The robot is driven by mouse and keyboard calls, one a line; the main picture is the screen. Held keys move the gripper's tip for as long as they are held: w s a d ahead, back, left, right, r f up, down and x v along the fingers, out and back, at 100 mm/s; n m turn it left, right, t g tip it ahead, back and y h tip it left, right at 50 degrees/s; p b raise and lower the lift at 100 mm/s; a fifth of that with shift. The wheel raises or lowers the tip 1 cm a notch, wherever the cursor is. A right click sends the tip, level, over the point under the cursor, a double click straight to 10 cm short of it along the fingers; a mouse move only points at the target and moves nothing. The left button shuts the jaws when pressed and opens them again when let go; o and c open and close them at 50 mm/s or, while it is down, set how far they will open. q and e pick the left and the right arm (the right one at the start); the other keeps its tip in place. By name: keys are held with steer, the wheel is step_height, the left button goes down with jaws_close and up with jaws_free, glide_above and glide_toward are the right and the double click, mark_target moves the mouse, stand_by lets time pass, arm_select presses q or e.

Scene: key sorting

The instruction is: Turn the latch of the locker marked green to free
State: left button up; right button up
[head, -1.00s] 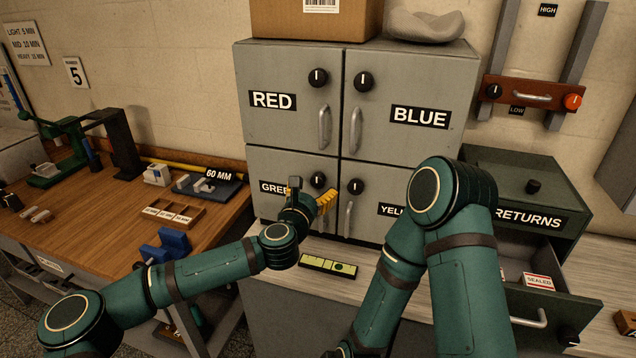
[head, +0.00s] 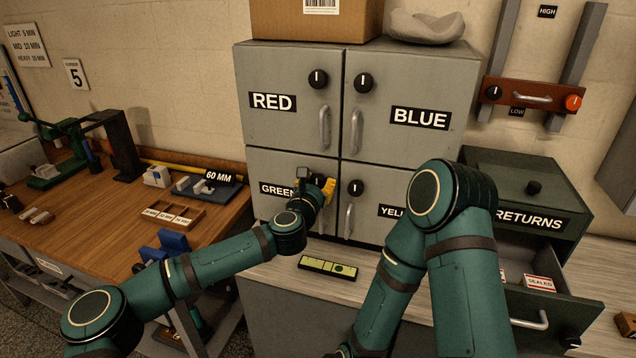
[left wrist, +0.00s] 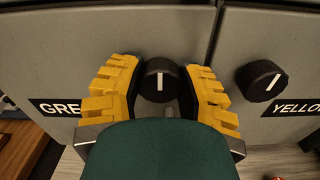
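The locker marked green (head: 265,165) is the lower left door of the grey locker block. Its latch is a round black knob (left wrist: 161,80) with a white line pointing straight up in the left wrist view. My left gripper (left wrist: 160,84) is open, with one yellow finger on each side of this knob; I cannot tell whether the fingers touch it. In the head view my left gripper (head: 324,186) partly hides the knob and covers the door handle. My right arm is folded in front of the lockers, and its gripper does not show.
The yellow locker's knob (left wrist: 261,80) is close to the right of my left gripper. The red locker (head: 290,120) and blue locker (head: 395,145) are above. A green level-like bar (head: 328,266) lies on the counter below. The returns drawer (head: 545,310) stands open at right.

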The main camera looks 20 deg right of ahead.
arm_select(q)
steer(key=shift+m, duration=0.3)
jaws_close()
steer(key=m+b, duration=0.1)
steer(key=m, duration=0.2)
steer(key=shift+m, duration=0.3)
steer(key=m, duration=0.3)
steer(key=shift+m+b, duration=0.3)
steer(key=shift+b, duration=0.05)
steer(key=m, duration=0.5)
steer(key=shift+r, duration=0.1)
steer(key=shift+m, duration=2.5)
steer(key=o, duration=1.2)
jaws_free()
